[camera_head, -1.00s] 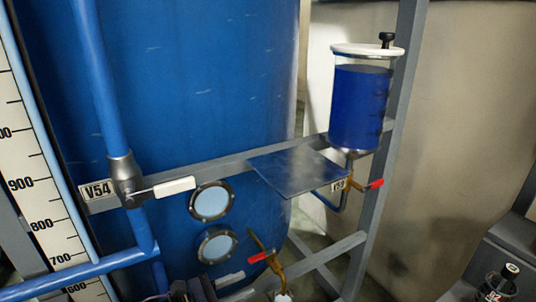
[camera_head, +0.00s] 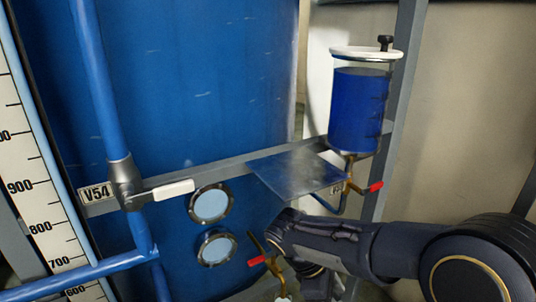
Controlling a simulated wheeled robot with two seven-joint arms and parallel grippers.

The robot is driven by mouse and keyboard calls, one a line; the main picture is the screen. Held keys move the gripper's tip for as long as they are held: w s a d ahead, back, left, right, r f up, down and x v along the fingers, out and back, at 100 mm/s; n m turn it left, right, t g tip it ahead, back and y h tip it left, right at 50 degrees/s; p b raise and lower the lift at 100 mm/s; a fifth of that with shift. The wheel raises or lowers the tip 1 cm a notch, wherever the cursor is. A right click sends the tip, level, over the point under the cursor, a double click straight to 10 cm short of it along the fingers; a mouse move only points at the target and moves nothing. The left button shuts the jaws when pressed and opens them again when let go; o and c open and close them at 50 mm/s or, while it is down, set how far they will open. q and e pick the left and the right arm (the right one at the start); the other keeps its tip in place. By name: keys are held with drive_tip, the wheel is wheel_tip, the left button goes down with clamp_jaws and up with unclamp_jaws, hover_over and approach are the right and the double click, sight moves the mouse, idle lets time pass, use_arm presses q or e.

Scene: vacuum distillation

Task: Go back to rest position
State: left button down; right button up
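My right arm (camera_head: 350,245) comes in from the lower right and reaches to the lower middle of the head view. Its gripper does not show; the arm's front part turns down towards the bottom edge. My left arm and gripper are out of view. The arm's front end appears just right of the lower red-handled valve (camera_head: 257,261) and below the flat metal plate (camera_head: 297,172). I cannot tell whether it touches either.
A blue tank (camera_head: 200,80) fills the left and middle. Valve V54 with a white handle (camera_head: 174,189) sits on a pipe at left. A glass vessel of blue liquid (camera_head: 357,110) hangs at upper right, above a red-handled valve (camera_head: 375,187). A grey frame post (camera_head: 403,60) stands beside it.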

drive_tip(key=s+d+r+m+t+y, duration=0.25)
drive_tip(key=s+m+y, duration=0.25)
drive_tip(key=s+m, duration=0.35)
drive_tip(key=s+d+r+m+t+y, duration=0.1)
drive_tip(key=s+d+m+t+y, duration=0.35)
drive_tip(key=s+m, duration=0.35)
wheel_tip(320, 180, up, 7)
drive_tip(key=s+p, duration=0.1)
drive_tip(key=p, duration=0.6)
drive_tip(key=shift+a+f+g, duration=0.2)
drive_tip(key=shift+a+g, duration=0.2)
drive_tip(key=shift+n+y, duration=0.25)
